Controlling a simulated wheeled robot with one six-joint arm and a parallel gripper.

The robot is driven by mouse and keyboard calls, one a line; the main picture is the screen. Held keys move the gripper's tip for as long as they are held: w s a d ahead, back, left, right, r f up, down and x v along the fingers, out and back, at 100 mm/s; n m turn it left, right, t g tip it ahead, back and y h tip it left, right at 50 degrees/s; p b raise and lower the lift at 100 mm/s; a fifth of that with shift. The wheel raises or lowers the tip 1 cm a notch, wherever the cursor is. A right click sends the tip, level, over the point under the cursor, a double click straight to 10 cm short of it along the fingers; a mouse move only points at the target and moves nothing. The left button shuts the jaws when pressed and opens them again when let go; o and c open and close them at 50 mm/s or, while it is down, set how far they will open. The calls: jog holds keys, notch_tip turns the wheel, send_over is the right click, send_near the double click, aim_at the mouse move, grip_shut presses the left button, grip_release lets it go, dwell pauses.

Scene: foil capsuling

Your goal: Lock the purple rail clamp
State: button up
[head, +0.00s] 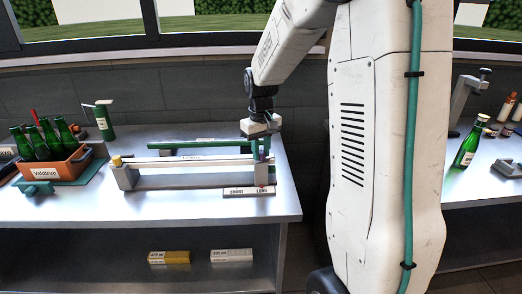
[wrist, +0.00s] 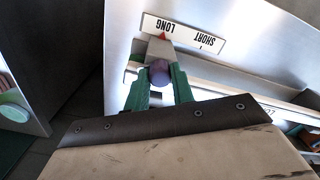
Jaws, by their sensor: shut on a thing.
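The purple rail clamp (wrist: 160,73) shows its round purple top between the green fingers of my gripper (wrist: 157,78) in the wrist view. The fingers are shut on it from both sides. In the head view the clamp (head: 264,156) is a small purple piece at the right end of the pale rail (head: 190,162), below my gripper (head: 262,141). A red pointer (wrist: 163,37) beside the clamp points at LONG on the SHORT/LONG label (wrist: 182,33). The clamp's lower part is hidden in the wrist view, so I cannot tell whether it is locked.
A yellow piece (head: 116,160) sits at the rail's left end. A green bar (head: 195,144) lies behind the rail. An orange crate (head: 58,170) of green bottles stands at left. The front of the steel table (head: 150,205) is clear. Boxes (head: 169,257) lie on the lower shelf.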

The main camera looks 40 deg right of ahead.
aim_at(261, 152)
jog(key=n, duration=0.6)
jog(key=shift+w+r, duration=0.1)
jog(key=n, duration=0.5)
jog(key=shift+n, duration=0.4)
jog(key=o, duration=1)
notch_tip(261, 152, up, 8)
jog(key=shift+f, duration=0.1)
dwell(0.4)
